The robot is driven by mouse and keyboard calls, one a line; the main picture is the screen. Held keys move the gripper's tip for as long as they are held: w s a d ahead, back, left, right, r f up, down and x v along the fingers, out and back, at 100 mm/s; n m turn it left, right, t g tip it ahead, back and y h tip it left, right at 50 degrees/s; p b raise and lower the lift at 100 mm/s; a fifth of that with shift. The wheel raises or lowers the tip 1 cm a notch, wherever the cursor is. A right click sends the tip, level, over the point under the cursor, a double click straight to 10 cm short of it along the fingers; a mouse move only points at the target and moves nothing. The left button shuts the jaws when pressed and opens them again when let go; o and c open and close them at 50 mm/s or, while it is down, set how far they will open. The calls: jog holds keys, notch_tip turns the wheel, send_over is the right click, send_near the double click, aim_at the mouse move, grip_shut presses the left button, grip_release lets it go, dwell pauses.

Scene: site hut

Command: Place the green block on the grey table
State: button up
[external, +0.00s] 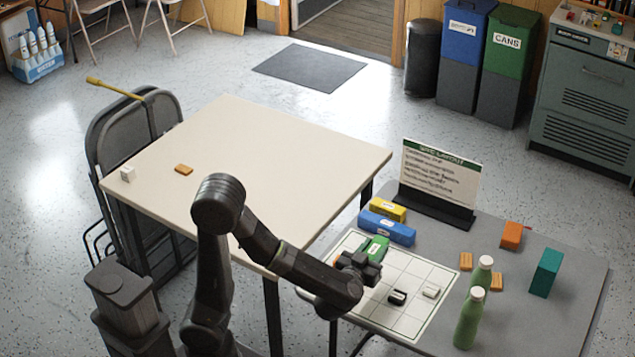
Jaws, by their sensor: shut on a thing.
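The green block (375,246) has a pale label on it and is at my gripper, over the left part of the white grid sheet on the grey table (565,318). My gripper (361,267) is shut on the green block, and its dark body hides the block's near end. I cannot tell whether the block touches the sheet or is just above it.
Blue (387,229) and yellow (388,209) blocks lie behind the green block. A sign (440,172) stands behind the sheet (405,318), which holds small black and white pieces. Green bottles (468,318) and a teal block (546,272) stand right. A cream table (270,160) is left.

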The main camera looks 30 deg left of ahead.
jog(key=shift+s+d+f+h+b, duration=0.2)
jog(key=shift+s+d+f, duration=0.1)
jog(key=shift+s, duration=0.2)
jog(key=shift+s+d+f+h+b, duration=0.15)
jog(key=shift+s+d+b, duration=0.1)
jog(key=shift+s, duration=0.2)
notch_tip(320, 180, down, 10)
jog(key=shift+s+r+b, duration=0.1)
jog(key=shift+s+b, duration=0.05)
jog(key=shift+b, duration=0.75)
jog(key=shift+f+b, duration=0.2)
jog(key=shift+b, duration=0.2)
jog(key=o, duration=1.1)
jog(key=shift+o, duration=0.2)
jog(key=shift+r, duration=0.15)
jog(key=shift+r+p, duration=0.2)
jog(key=shift+p, duration=0.3)
jog(key=shift+o, duration=0.4)
jog(key=s, duration=1.2)
jog(key=shift+f, duration=0.15)
